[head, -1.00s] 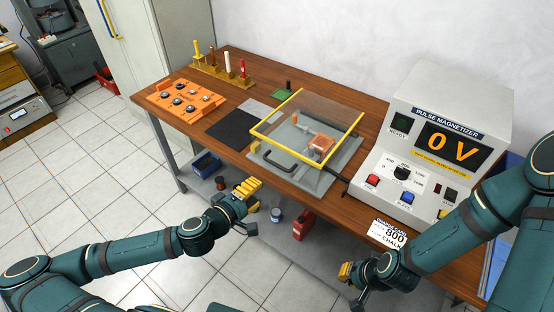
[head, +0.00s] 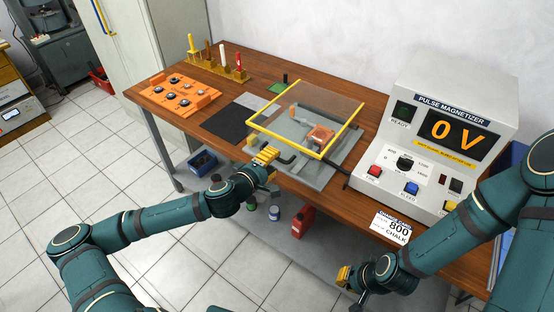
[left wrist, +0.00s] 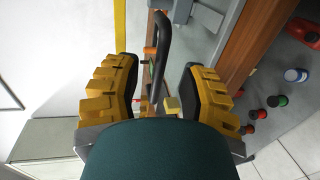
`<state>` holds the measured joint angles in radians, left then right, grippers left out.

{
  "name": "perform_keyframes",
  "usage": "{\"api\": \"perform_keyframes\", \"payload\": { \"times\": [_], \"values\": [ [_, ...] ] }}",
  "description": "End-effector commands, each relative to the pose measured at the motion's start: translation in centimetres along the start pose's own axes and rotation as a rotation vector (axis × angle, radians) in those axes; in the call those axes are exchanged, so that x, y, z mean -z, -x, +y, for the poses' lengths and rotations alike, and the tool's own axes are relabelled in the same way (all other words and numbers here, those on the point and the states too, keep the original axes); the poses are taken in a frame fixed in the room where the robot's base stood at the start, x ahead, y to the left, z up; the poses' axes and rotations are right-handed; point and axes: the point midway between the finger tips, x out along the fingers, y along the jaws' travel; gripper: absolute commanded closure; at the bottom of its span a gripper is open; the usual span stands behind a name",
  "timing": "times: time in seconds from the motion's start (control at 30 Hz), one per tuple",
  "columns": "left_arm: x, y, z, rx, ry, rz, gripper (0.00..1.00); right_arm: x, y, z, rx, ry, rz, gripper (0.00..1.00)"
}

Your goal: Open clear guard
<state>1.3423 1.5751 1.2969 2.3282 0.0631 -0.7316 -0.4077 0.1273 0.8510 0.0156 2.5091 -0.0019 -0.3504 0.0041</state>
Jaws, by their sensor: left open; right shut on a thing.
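The clear guard (head: 312,105) is a see-through lid with a yellow frame, lying closed over a grey fixture on the bench. A dark bar handle (head: 284,158) sticks out at its front edge. My left gripper (head: 268,155) is open just in front of the handle. In the left wrist view the handle (left wrist: 161,45) reaches toward the gap between the open fingers (left wrist: 160,88); I cannot tell whether they touch it. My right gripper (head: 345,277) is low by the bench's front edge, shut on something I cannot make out.
The pulse magnetizer (head: 440,140), reading 0 V, stands right of the guard. A card marked 800 CHALK (head: 391,228) is at the front edge. An orange tray (head: 180,94) and a rack of upright tools (head: 219,70) are at left. A dark mat (head: 231,122) lies between.

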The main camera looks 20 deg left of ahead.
Motion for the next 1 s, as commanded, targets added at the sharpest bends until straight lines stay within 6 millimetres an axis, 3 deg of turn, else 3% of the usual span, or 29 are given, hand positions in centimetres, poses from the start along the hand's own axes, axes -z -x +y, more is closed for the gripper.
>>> {"api": "perform_keyframes", "payload": {
  "times": [0.2, 0.6, 0.7, 0.73, 1.0],
  "values": [
    [0.0, -2.4, 0.0, 0.000, 0.001, 0.000, 0.59, 0.1, -0.4, 0.1, 0.000, 0.000, 0.002, 1.00],
    [0.0, -2.9, 0.0, 0.000, -0.001, 0.000, 0.59, 0.1, -0.4, 0.1, 0.000, 0.000, 0.002, 1.00],
    [0.0, -2.9, 0.0, 0.000, -0.001, 0.000, 0.95, 0.1, -0.4, 0.1, 0.000, 0.000, 0.002, 1.00],
    [0.0, -2.9, 0.0, 0.000, -0.001, 0.000, 1.00, 0.1, -0.4, 0.1, 0.000, 0.000, 0.002, 1.00],
    [0.0, -2.8, 0.1, 0.002, -0.001, -0.001, 1.00, 0.1, -0.3, 0.1, 0.000, 0.000, 0.002, 1.00]
  ]
}}
